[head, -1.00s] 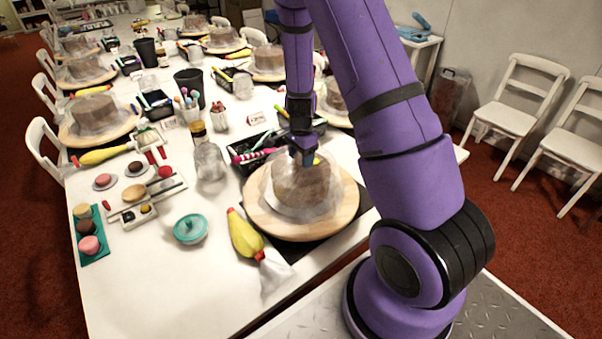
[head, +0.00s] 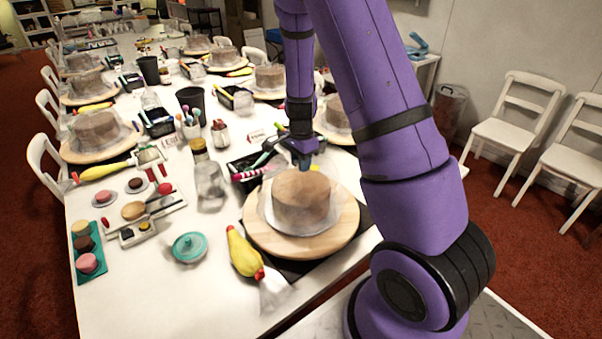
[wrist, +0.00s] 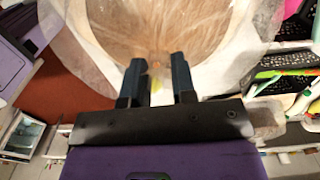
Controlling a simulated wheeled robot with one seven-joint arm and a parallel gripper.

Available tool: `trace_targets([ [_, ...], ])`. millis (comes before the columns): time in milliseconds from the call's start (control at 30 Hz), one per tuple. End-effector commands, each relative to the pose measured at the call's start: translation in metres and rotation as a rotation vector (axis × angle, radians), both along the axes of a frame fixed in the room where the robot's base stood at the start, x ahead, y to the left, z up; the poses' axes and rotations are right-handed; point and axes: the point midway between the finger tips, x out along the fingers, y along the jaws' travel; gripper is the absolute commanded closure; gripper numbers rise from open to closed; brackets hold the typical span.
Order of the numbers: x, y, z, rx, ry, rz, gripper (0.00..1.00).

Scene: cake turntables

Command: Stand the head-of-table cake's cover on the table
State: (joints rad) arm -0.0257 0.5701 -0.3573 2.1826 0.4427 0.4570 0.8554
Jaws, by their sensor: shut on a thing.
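The head-of-table cake (head: 298,205) is a plain brown round on a wooden turntable (head: 345,232) at the near end of the table. Its clear cover (head: 335,180) shows as a faint see-through dome around and above the cake. My gripper (head: 304,163) is above the cake, shut on the cover's top knob. In the wrist view my gripper (wrist: 158,80) has its two fingers on either side of the small knob, with the clear cover (wrist: 85,45) spreading beyond them and brown cake behind it. How high the cover's lower rim is cannot be told clearly.
The table's front left (head: 150,300) is bare. Other covered cakes line the table.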

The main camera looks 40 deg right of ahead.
Motion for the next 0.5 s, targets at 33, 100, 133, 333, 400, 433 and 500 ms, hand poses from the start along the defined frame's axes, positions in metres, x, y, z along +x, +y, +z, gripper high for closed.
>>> trace_targets([
  [33,0.001,0.000,0.011,-0.002,-0.004,0.002,1.00],
  [100,0.001,0.000,0.024,-0.001,-0.004,0.002,1.00],
  [133,0.001,0.000,0.029,-0.001,-0.004,0.001,1.00],
  [333,0.001,0.000,0.054,-0.001,-0.003,0.001,1.00],
  [400,0.001,0.000,0.062,0.000,-0.002,0.002,1.00],
  [433,0.001,0.000,0.065,0.000,-0.003,0.002,1.00],
  [500,0.000,0.000,0.072,0.000,-0.002,0.001,1.00],
])
